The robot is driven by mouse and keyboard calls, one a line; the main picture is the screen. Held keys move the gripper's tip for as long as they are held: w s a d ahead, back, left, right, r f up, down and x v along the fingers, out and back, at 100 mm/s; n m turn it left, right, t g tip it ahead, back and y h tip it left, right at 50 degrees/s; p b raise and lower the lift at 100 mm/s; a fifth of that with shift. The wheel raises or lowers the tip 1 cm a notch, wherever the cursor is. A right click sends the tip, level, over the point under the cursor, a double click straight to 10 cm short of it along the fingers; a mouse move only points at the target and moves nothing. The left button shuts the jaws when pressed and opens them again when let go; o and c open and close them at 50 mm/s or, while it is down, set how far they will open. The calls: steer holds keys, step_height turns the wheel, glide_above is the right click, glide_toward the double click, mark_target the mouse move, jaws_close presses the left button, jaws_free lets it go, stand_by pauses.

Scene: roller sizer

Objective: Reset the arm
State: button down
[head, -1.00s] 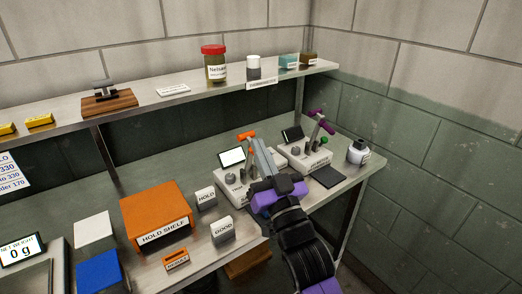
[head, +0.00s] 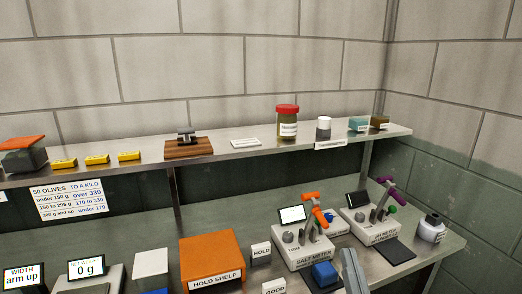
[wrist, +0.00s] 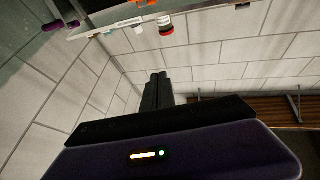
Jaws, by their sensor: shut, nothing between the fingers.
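My gripper (head: 352,268) shows only in part at the bottom edge of the head view, with its grey fingers pointing up. It is in front of the bench, just right of the blue block on the salt meter (head: 303,256). The rest of my arm is below the picture. In the wrist view my gripper (wrist: 156,90) has its dark fingers together and empty, against the block wall.
A second meter (head: 369,228) and a white bottle (head: 432,229) stand to the right. The orange hold shelf (head: 211,258) and the HOLD block (head: 261,251) are to the left. An upper shelf (head: 222,148) carries a red-lidded jar (head: 287,122) and small items.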

steer(key=s+d+f+g, duration=0.1)
steer(key=s+f, duration=0.4)
steer(key=s, duration=0.7)
steer(key=s+d+f+g, duration=0.1)
steer(key=s+f+g, duration=0.3)
steer(key=s, duration=0.7)
steer(key=s+d+f+g, duration=0.1)
steer(key=s+f+g, duration=0.2)
steer(key=s, duration=0.9)
step_height(320, 180, down, 4)
steer(key=shift+s+r+n+h, duration=0.15)
steer(key=shift+s+n+h, duration=0.15)
steer(key=shift+s+h, duration=0.1)
